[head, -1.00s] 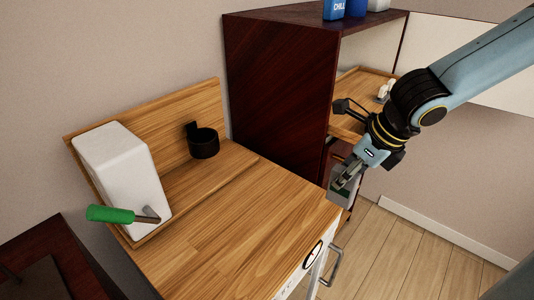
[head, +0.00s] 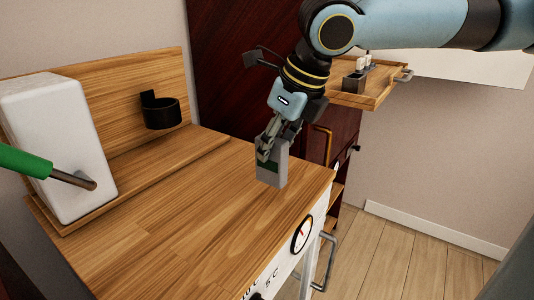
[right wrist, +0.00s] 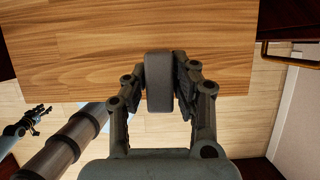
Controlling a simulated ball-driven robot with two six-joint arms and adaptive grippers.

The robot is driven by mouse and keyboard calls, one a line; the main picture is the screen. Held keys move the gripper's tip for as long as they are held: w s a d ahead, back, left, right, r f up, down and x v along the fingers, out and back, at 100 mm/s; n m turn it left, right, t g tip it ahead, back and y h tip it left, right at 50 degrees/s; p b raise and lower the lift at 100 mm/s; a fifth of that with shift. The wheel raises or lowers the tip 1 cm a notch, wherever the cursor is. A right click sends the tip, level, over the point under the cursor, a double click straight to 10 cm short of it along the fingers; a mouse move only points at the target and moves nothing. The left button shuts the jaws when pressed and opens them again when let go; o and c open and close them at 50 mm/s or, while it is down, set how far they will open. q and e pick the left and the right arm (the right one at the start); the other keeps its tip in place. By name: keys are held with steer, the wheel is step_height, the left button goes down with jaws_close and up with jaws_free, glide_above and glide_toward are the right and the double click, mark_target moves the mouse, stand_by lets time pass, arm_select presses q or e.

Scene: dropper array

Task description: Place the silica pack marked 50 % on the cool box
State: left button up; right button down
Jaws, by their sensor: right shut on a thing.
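The cool box is the white-fronted unit with a wooden top (head: 170,215), a dial and a handle. My right gripper (head: 270,148) is shut on a grey pack with a dark green patch (head: 272,172), held upright over the right part of the wooden top. I cannot tell whether its base touches the wood, and no marking on it is readable. In the right wrist view the grey pack (right wrist: 159,80) sits between the two fingers, over the wood near its edge.
A white block-shaped container (head: 55,145) stands at the left on the top, with a green-handled tool (head: 30,163) in front of it. A black ring holder (head: 161,112) is on the back board. A wooden tray (head: 370,92) sticks out of the dark cabinet (head: 235,75). The middle of the top is clear.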

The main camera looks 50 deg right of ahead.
mark_target(261, 181)
steer(key=shift+w+a+f+b, duration=0.25)
steer(key=shift+a+f+b, duration=0.05)
steer(key=shift+a+b, duration=0.15)
step_height(261, 181, down, 3)
steer(key=shift+f+b, duration=0.1)
steer(key=shift+b, duration=0.35)
steer(key=shift+f, duration=0.3)
arm_select(q)
steer(key=f, duration=0.2)
steer(key=shift+s+f, duration=0.2)
steer(key=shift+f, duration=0.2)
arm_select(e)
steer(key=shift+f, duration=0.1)
steer(key=c, duration=1.1)
jaws_free()
arm_select(q)
steer(key=shift+f, duration=0.15)
